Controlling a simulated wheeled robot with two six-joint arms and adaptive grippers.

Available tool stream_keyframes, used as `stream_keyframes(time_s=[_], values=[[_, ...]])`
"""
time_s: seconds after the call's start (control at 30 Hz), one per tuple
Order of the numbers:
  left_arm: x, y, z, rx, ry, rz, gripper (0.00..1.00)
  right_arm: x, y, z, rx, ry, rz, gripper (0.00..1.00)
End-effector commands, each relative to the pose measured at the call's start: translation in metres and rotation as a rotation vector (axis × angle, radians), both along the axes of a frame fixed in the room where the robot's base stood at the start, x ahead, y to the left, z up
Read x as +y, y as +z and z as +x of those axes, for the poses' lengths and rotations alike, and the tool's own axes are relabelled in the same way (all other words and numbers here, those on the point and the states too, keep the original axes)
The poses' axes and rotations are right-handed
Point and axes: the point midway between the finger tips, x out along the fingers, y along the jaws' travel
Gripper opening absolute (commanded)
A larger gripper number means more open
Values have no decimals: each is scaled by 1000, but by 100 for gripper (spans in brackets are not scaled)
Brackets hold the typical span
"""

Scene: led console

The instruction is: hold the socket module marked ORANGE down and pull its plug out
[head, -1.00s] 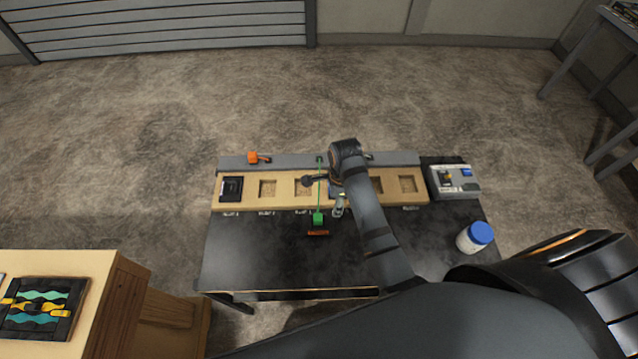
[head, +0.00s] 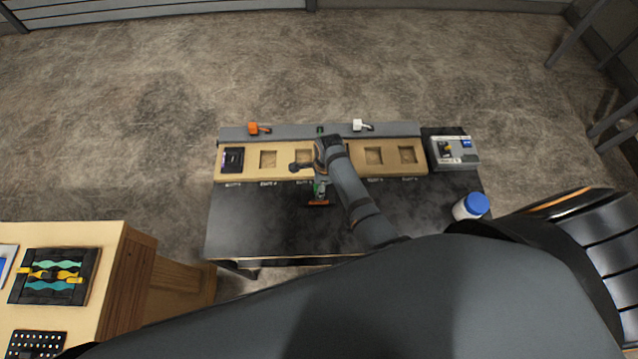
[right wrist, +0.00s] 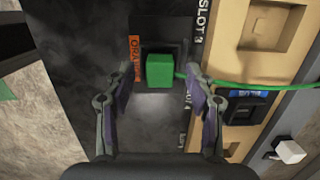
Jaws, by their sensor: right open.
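The black socket module (right wrist: 163,47) marked ORANGE lies on the dark table in front of the wooden slot board; its orange label (right wrist: 135,60) also shows in the head view (head: 318,203). A green plug (right wrist: 160,70) sits in it, with a green cord running off right over the board. My right gripper (right wrist: 152,84) is open above the module, one finger on each side of the plug and apart from it. In the head view the right gripper (head: 320,182) partly hides plug and module. My left gripper is not in view.
The slot board (head: 222,174) has several empty slots and a black module (head: 233,159) at its left end. Orange (head: 258,128) and white (head: 361,125) plugs rest on the grey rail behind. A blue-capped jar (head: 470,207) and a grey box (head: 453,152) stand right. The table's front left is clear.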

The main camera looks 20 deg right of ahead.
Motion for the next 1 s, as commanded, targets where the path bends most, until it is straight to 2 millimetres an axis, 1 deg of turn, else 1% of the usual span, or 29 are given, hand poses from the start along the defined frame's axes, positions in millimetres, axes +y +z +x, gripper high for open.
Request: stream_keyframes(time_s=[0.27,0.37,0.6,0.7,0.73,0.9,0.93,1.0], values=[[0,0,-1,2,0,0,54,0,-3,0,-1,0,0,55],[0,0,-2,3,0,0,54,0,-3,0,-1,0,0,44],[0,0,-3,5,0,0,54,0,-3,0,-1,0,0,11],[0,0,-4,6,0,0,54,0,-3,0,-1,0,0,0],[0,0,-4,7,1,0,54,0,-3,0,-1,0,0,29],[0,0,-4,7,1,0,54,0,-3,0,-1,0,0,52],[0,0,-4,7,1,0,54,0,-3,0,-1,0,0,54],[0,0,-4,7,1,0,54,0,-3,0,-1,0,0,54]])
